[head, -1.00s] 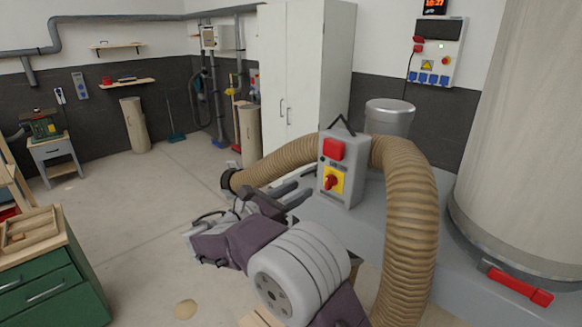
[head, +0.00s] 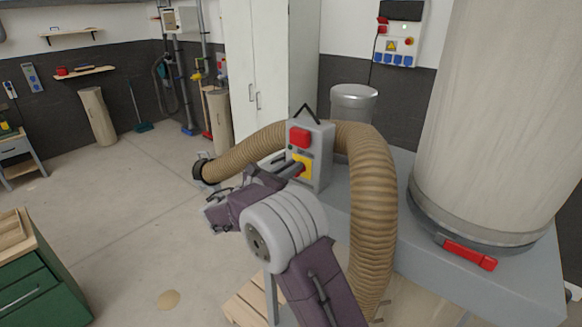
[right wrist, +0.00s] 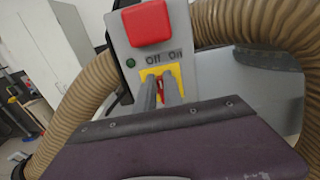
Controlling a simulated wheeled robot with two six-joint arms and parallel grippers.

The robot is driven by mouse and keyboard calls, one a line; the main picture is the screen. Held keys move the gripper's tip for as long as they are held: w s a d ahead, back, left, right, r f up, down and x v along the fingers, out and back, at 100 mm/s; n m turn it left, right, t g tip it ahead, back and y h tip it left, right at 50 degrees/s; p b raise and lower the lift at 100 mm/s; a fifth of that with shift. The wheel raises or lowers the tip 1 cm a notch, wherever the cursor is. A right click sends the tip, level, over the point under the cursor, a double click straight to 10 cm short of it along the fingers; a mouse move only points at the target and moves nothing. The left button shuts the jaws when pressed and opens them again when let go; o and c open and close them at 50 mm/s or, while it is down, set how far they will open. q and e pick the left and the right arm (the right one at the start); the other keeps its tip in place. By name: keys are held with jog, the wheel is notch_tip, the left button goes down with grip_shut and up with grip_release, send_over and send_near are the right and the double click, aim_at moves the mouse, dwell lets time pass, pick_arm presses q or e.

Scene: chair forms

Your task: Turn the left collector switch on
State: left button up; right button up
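The collector switch is a grey box (head: 318,160) with a red paddle (head: 300,137) above a yellow plate (head: 306,159). In the right wrist view the box carries a red button cover (right wrist: 147,24), the words "Off" at left and "On" at right, and a small green lamp (right wrist: 130,62). A red knob (right wrist: 160,88) on the yellow plate is mostly hidden by my fingers. My right gripper (right wrist: 161,85) is at the plate, with its two fingers on either side of the knob. Whether they press on it cannot be told. My left gripper is out of view.
A ribbed tan hose (head: 370,210) arches beside and behind the box. A large pale drum (head: 490,110) with a red latch (head: 469,254) stands at right on a grey base (head: 480,290). A green cabinet (head: 40,285) is at lower left. The floor between is open.

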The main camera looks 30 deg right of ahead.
grip_shut()
jog(key=m+b, duration=0.4)
jog(key=b, duration=0.2)
jog(key=s+f+m+b, duration=0.1)
jog(key=m+b, duration=0.4)
jog(key=b, duration=0.2)
jog(key=f+m+b, duration=0.1)
jog(key=m+b, duration=0.4)
jog(key=b, duration=0.2)
jog(key=shift+s+d, duration=0.35)
jog(key=shift+s, duration=0.05)
jog(key=m+b, duration=0.2)
jog(key=b, duration=0.1)
jog(key=shift+m, duration=0.4)
jog(key=shift+m+b, duration=0.5)
jog(key=shift+m, duration=0.1)
jog(key=o, duration=0.7)
grip_release()
jog(key=shift+d, duration=0.1)
